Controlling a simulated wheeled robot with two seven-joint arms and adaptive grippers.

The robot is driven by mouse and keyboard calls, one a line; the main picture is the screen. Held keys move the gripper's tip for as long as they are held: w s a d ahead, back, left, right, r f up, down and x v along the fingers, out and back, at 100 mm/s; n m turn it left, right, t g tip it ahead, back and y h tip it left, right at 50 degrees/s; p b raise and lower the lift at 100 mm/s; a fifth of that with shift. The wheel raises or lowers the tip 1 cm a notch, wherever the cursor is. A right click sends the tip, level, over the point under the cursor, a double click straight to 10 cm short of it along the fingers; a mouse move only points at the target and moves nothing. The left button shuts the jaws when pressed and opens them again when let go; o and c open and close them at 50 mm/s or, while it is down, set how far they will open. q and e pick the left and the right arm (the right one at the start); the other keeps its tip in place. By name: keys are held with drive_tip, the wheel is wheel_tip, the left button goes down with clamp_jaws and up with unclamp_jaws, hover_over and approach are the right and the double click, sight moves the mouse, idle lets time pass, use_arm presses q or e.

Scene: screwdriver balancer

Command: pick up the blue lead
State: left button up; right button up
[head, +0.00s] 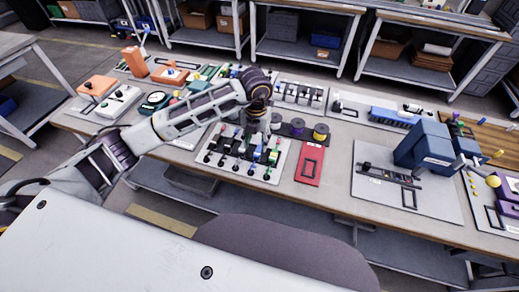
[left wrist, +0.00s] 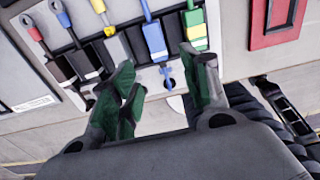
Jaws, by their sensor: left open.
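The blue lead (left wrist: 155,41) lies on a white board (head: 216,172) with several other leads, near the board's right side in the left wrist view. It has a thick blue part, with a smaller blue piece below it. My left gripper (left wrist: 158,60) is open above the board, its green fingertips on either side of the lead, with nothing held between them. I cannot tell whether the fingers touch anything. In the head view my left gripper (head: 254,116) points down over the board and partly hides it. My right gripper is not in view.
A green lead (left wrist: 194,28) sits close to the right finger. A yellow-handled lead (left wrist: 104,18) and a red one (left wrist: 33,28) stand to the left. A red tray (head: 309,163) lies right of the board. Spools (head: 321,132) stand behind. A blue machine (head: 424,146) is farther right.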

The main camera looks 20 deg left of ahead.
sight(257, 153)
use_arm(q)
wheel_tip(257, 153, down, 2)
drive_tip(key=shift+f, duration=0.2)
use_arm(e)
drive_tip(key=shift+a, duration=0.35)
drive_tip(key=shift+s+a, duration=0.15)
use_arm(q)
drive_tip(key=shift+w+f+p, duration=0.2)
drive_tip(key=shift+f, duration=0.8)
drive_tip(key=shift+w+f+p, duration=0.15)
drive_tip(key=shift+f+p, duration=0.05)
drive_tip(key=shift+f, duration=1.4)
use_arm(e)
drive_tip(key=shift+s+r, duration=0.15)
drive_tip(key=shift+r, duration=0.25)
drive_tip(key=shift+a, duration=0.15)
